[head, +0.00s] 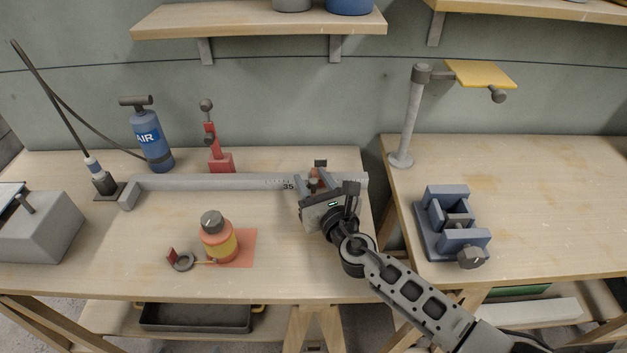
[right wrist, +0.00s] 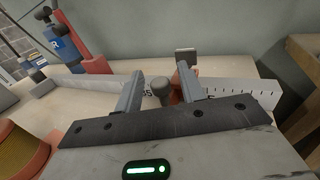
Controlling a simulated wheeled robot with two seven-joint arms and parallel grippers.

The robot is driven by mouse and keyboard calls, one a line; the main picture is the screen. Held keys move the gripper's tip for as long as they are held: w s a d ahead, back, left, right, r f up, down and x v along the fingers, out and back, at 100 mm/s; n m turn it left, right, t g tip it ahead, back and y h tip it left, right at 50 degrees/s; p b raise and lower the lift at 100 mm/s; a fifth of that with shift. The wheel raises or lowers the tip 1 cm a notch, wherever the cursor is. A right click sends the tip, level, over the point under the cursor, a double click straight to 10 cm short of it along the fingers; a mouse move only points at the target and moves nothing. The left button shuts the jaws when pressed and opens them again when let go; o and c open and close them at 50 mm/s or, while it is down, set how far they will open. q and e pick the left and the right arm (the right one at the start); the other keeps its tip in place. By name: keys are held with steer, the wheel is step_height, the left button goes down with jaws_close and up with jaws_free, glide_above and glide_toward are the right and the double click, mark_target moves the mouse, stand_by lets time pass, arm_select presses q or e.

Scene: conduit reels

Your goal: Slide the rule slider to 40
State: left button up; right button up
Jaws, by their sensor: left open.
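The rule (head: 210,182) is a long grey bar along the back of the left bench, with tick marks and a printed 35 near its right part. The slider (head: 314,174) is a small orange-red piece on the rule, just right of the 35, mostly hidden by my right gripper (head: 317,181). In the right wrist view, my right gripper (right wrist: 162,90) has its fingers apart, one on each side of a grey knob and the orange-red slider (right wrist: 178,82). A gap shows between the left finger and the knob. The slider's exact reading is hidden. My left gripper is not in view.
A red clamp-like stand (head: 218,152) and a blue air bottle (head: 151,140) stand behind the rule. An orange-yellow container (head: 219,241) sits in front on a red mat (head: 246,242). A blue vise (head: 452,226) stands on the right bench, across a gap.

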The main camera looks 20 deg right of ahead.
jaws_close()
steer(key=shift+a, duration=0.1)
jaws_free()
steer(key=s, duration=0.4)
steer(key=s+d+b, duration=0.1)
steer(key=s, duration=0.9)
steer(key=shift+s+d+f, duration=0.1)
steer(key=shift+s+d, duration=0.1)
steer(key=shift+d, duration=0.1)
steer(key=shift+s+d+b, duration=0.1)
steer(key=shift+s+b, duration=0.2)
steer(key=shift+s, duration=0.4)
arm_select(q)
steer(key=shift+w+d+f, duration=0.1)
steer(key=shift+d+f, duration=0.05)
